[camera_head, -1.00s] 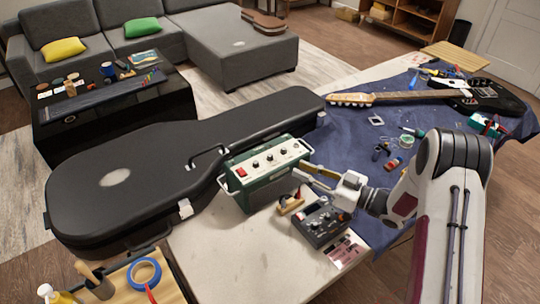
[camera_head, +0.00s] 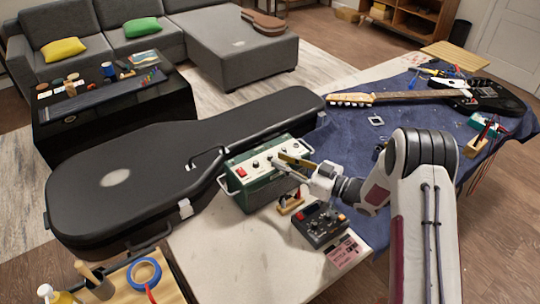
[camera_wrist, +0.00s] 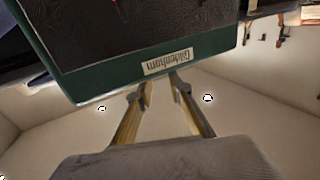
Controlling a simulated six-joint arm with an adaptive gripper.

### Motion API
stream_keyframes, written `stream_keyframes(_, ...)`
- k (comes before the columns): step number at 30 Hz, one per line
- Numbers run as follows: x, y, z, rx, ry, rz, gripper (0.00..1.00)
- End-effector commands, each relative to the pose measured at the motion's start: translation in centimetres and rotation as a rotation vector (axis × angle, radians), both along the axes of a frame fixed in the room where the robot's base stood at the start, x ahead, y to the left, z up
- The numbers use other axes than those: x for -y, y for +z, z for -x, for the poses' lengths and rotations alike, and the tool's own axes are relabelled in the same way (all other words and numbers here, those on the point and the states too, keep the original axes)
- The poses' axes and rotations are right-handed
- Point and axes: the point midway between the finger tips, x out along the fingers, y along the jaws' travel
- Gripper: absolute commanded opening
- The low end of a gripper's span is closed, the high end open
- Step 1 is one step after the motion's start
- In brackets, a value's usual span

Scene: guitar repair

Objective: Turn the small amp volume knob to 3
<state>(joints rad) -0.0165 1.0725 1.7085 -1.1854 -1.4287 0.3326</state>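The small amp (camera_head: 262,190) is a green box with a cream control panel, standing on the table against the guitar case. A dark volume knob (camera_head: 255,164) shows on the panel, right of a red switch (camera_head: 241,172). My gripper (camera_head: 277,159) reaches in from the right, its fingertips over the panel's middle to right part. The fingers hide part of the knob row, and I cannot tell whether they touch a knob. In the wrist view the amp's dark front and name label (camera_wrist: 170,61) appear upside down; my gripper's fingers (camera_wrist: 163,85) are apart with nothing visible between them.
The black guitar case (camera_head: 115,180) lies behind and left of the amp. The pale table front (camera_head: 235,250) is clear.

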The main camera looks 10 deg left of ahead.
Motion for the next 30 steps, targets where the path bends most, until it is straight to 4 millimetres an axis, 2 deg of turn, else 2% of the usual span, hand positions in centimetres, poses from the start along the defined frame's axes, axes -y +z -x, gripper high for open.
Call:
stream_keyframes(3,-1.6,0.1,-0.5,0.001,0.003,-0.001,0.2)
stream_keyframes(9,-3.5,0.0,-1.4,0.001,0.001,-0.001,0.2)
stream_keyframes(15,-4.3,0.0,-1.8,0.0,-0.001,-0.001,0.2)
stream_keyframes(24,-4.4,0.0,-1.8,0.0,-0.001,-0.001,0.2)
stream_keyframes(25,-4.4,0.1,-1.8,0.0,-0.001,-0.001,0.17)
stream_keyframes(27,-4.4,0.1,-1.8,0.0,-0.001,-0.001,0.0)
stream_keyframes(30,-4.4,0.1,-1.8,0.0,-0.001,-0.001,0.0)
